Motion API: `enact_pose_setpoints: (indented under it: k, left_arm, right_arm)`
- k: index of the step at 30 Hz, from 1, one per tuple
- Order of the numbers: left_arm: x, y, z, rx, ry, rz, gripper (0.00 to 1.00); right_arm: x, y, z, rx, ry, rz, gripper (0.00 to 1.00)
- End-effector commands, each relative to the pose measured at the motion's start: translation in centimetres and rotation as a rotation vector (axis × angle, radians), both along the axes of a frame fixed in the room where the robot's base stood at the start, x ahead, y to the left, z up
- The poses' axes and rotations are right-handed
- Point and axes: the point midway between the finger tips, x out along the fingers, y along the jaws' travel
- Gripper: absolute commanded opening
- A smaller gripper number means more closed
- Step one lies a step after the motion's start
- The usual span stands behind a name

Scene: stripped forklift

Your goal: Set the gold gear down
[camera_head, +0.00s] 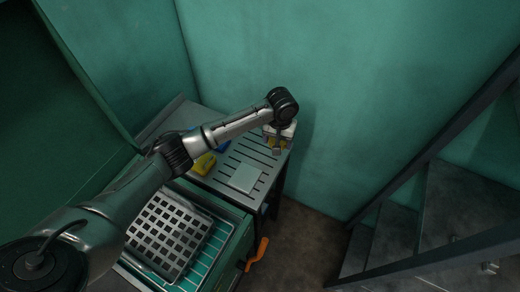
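My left arm reaches in from the left, across the bench. Its gripper (278,149) points down at the far right corner of the slotted grey bench top (225,178). Gold colour of the gold gear (270,142) shows at both sides of the fingers, and the gripper appears shut on it. The fingers hide most of the gear. I cannot tell whether the gear touches the bench top. My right gripper is not in view.
A pale square plate (245,178) lies on the bench, nearer than the gripper. A yellow object (204,164) and a blue object (222,146) sit left of it. A grid tray (165,236) lies in front. Green walls stand behind; stairs are at right.

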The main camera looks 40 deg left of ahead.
Motion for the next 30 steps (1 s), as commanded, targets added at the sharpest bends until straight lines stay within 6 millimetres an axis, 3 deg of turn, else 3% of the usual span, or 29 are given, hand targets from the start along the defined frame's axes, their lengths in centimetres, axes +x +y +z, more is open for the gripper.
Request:
enact_pose_setpoints:
  k: [6, 12, 20, 30]
  left_arm:
    - [-1.1, 3.6, -2.2, 0.000, -0.001, 0.000, 0.25]
    - [-1.6, 5.3, -3.2, -0.001, -0.003, -0.001, 0.25]
    - [-1.8, 5.7, -3.9, -0.001, -0.003, -0.002, 0.25]
    - [-1.8, 5.6, -7.4, -0.001, -0.003, -0.002, 0.25]
  right_arm:
    - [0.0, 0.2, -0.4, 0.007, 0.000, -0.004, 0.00]
    - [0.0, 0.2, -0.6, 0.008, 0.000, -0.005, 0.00]
    - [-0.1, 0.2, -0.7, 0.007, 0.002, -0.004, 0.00]
    - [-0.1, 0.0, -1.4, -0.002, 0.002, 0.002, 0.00]
